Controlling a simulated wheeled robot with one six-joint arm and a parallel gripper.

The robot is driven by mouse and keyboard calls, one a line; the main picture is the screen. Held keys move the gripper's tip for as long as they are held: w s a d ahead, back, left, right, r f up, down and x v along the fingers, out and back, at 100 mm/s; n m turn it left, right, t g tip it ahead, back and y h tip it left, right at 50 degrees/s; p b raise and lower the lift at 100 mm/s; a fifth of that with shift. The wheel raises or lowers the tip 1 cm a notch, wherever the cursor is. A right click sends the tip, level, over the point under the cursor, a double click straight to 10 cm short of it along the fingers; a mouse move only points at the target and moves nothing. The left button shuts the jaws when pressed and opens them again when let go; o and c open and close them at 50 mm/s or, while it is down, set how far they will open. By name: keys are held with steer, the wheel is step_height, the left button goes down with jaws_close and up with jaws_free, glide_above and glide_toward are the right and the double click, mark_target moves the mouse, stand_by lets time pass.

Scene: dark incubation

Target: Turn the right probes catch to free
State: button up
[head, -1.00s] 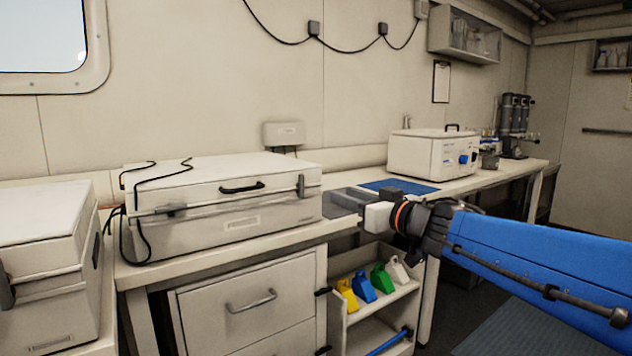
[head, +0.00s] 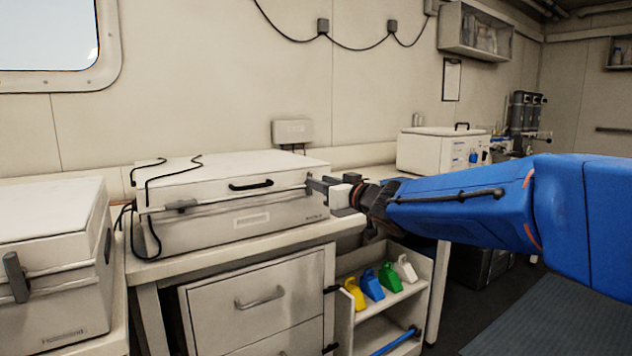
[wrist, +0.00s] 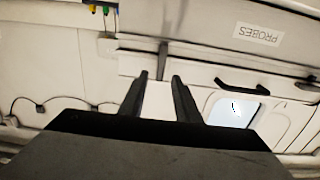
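The probes case (head: 225,235) is a pale box with a lid on the left bench, and its PROBES label (wrist: 257,34) shows upside down in the wrist view. The right probes catch (wrist: 163,60) is a thin dark upright bar at the lid seam in the wrist view. In the head view my gripper hides most of it. My gripper (head: 316,186) is at the case's right front corner. In the wrist view my gripper (wrist: 160,78) has its two dark fingers apart, with the catch just beyond the tips, roughly between them; contact cannot be told.
The left catch (head: 180,206) and a black lid handle (head: 250,185) are on the case front. Dark cables lie over its left side. Another case (head: 50,260) stands at far left. Colored scoops (head: 371,284) sit on a shelf below right.

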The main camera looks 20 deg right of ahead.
steer(key=shift+x, duration=1.6)
steer(key=shift+c, duration=0.6)
jaws_close()
